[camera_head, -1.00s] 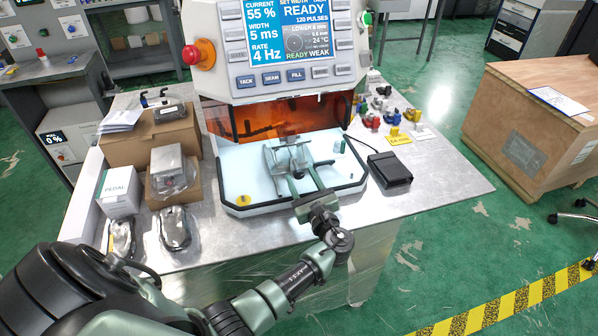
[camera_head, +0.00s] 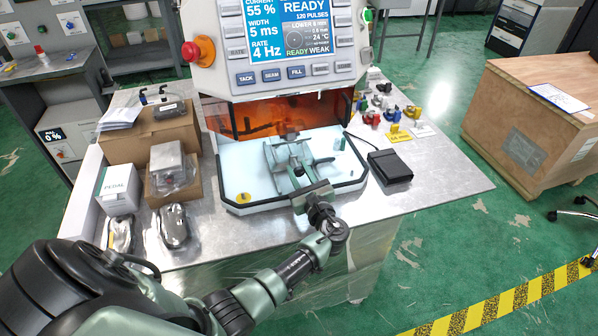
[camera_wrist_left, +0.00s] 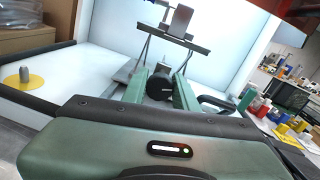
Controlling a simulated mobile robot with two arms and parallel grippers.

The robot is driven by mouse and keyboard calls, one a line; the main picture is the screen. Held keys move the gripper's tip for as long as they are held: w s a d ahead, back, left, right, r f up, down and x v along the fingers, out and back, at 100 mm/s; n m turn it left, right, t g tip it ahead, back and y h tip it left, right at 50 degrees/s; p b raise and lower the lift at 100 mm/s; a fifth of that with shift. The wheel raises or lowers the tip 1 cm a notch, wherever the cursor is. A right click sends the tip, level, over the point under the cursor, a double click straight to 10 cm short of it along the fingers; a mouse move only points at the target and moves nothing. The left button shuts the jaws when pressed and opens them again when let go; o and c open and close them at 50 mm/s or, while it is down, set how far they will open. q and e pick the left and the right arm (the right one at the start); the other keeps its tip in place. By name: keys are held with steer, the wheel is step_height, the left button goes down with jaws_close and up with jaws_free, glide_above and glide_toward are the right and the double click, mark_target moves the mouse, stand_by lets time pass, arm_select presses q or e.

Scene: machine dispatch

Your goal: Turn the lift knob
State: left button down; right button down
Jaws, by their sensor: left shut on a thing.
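The lift knob (camera_wrist_left: 160,87) is a dark round knob at the front of the fixture inside the machine's bay, seen in the left wrist view. My left gripper (camera_wrist_left: 160,90) has its two green fingers on either side of this knob and is shut on it. The metal fixture (camera_wrist_left: 177,22) stands behind the knob, with a small upright plate on top. My right gripper is not in view.
A yellow disc with a small grey peg (camera_wrist_left: 25,78) sits left in the bay. A dark raised rim (camera_head: 300,203) edges the bay. A black pedal (camera_head: 390,167) lies right of it. Boxes (camera_head: 150,135) stand at left. An orange shield (camera_head: 270,117) hangs above.

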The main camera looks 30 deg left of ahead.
arm_select(q)
steer(key=shift+f+n+b, duration=0.15)
steer(key=shift+n+b, duration=0.7)
steer(key=shift+n, duration=0.35)
steer(key=n+b, duration=0.3)
steer(key=n, duration=0.1)
steer(key=n+b, duration=0.3)
steer(key=n, duration=0.1)
steer(key=shift+h, duration=0.3)
steer(key=shift+n+b, duration=1.25)
steer(key=shift+n, duration=0.25)
steer(key=c, duration=1.1)
jaws_free()
steer(key=shift+s, duration=0.1)
